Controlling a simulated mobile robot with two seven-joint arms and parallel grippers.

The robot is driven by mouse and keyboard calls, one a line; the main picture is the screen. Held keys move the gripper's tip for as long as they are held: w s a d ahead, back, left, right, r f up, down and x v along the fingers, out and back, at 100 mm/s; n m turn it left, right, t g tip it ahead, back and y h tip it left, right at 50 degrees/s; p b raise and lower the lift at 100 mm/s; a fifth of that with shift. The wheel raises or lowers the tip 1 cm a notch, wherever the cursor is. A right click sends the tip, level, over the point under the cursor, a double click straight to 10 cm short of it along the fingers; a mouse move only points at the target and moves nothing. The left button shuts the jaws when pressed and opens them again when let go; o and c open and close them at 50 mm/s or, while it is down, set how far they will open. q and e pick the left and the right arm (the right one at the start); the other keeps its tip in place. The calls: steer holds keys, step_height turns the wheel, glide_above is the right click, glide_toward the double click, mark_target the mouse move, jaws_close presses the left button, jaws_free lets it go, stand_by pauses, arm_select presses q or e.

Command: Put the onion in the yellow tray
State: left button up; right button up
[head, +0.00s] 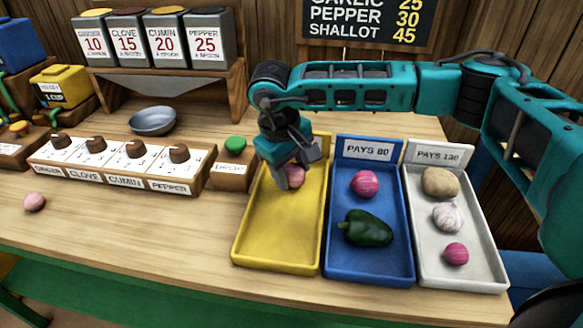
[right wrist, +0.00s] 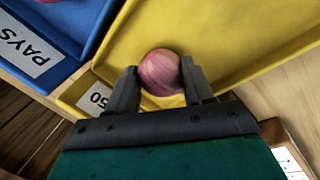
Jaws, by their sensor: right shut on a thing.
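My right gripper (head: 297,168) reaches down over the far end of the yellow tray (head: 275,228) and is shut on a round pink onion (head: 295,180). In the right wrist view the onion (right wrist: 159,70) sits between the two fingers (right wrist: 160,78), with the yellow tray (right wrist: 225,40) behind it. I cannot tell whether the onion touches the tray floor. The rest of the yellow tray is empty. My left gripper is not in view.
A blue tray (head: 329,260) beside it holds a magenta bulb (head: 364,184) and a green pepper (head: 367,228). A white tray (head: 424,268) holds a potato, garlic and a small magenta bulb. Another pink bulb (head: 35,201) lies at the table's left.

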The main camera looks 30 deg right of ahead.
steer(key=o, duration=1)
steer(key=shift+f, duration=0.1)
steer(key=shift+o, duration=0.2)
steer(key=v, duration=1.2)
steer(key=shift+p, duration=0.4)
